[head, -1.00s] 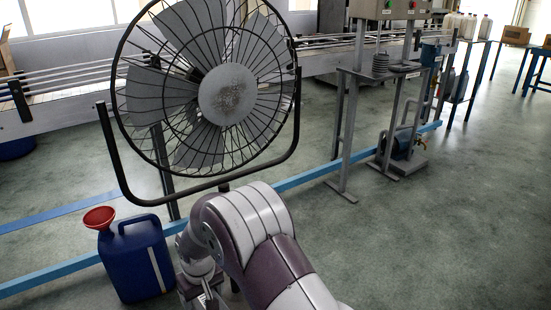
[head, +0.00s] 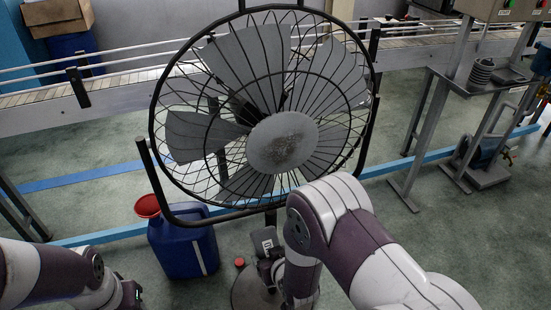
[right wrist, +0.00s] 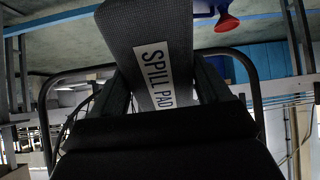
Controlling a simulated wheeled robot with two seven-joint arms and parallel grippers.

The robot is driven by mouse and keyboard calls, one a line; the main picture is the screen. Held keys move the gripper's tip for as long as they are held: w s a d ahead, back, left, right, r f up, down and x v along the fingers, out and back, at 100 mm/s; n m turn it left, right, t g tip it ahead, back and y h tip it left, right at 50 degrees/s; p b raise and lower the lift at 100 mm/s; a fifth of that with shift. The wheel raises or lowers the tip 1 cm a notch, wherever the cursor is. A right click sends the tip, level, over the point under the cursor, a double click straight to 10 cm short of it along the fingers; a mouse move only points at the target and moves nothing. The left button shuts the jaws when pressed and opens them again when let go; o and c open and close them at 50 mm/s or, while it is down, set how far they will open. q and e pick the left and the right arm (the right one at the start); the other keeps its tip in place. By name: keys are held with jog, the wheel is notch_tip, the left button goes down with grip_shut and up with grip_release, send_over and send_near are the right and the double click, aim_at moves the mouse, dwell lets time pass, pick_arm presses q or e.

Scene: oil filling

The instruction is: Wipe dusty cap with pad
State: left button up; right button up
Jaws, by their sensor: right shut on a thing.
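The dusty cap (head: 283,142) is the round grey hub at the middle of the fan's wire cage, with a dark speckled patch on it. My right gripper (head: 270,266) is below the cage, apart from the cap. It is shut on the grey spill pad (head: 264,240), which also shows between the fingers in the right wrist view (right wrist: 150,40), its "SPILL PAD" label visible. My left gripper (head: 132,294) is at the lower left, dark and only partly seen, well away from the fan. Its fingers are too unclear to judge.
The fan's cage (head: 155,110) and black bracket surround the cap. A blue jug (head: 180,250) with a red funnel (head: 147,206) stands left of the fan's base. A conveyor (head: 110,105) runs behind. A steel stand (head: 425,130) is at right, with clear floor before it.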

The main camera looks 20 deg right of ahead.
aim_at(260, 155)
jog(key=r+t+p, duration=0.1)
jog(key=r+p, duration=0.1)
jog(key=r, duration=0.1)
jog(key=w+r+t+p, duration=0.1)
jog(key=r, duration=0.2)
jog(key=r+t+p, duration=0.1)
jog(key=r+p, duration=0.1)
jog(key=r, duration=0.2)
jog(key=shift+w+a+p, duration=0.2)
jog(key=shift+p, duration=0.1)
notch_tip(260, 155, up, 14)
jog(key=d+t, duration=0.2)
jog(key=t, duration=0.4)
pick_arm(q)
notch_tip(260, 155, up, 8)
jog(key=b, duration=0.1)
jog(key=shift+f, duration=0.25)
pick_arm(e)
jog(key=shift+m+t, duration=0.4)
jog(key=shift+w+a, duration=0.15)
jog(key=shift+w, duration=1.2)
jog(key=shift+w+a, duration=0.15)
jog(key=shift+w, duration=1.15)
pick_arm(q)
jog(key=shift+f+b, duration=0.35)
jog(key=shift+b, duration=0.1)
pick_arm(e)
jog(key=shift+w, duration=0.9)
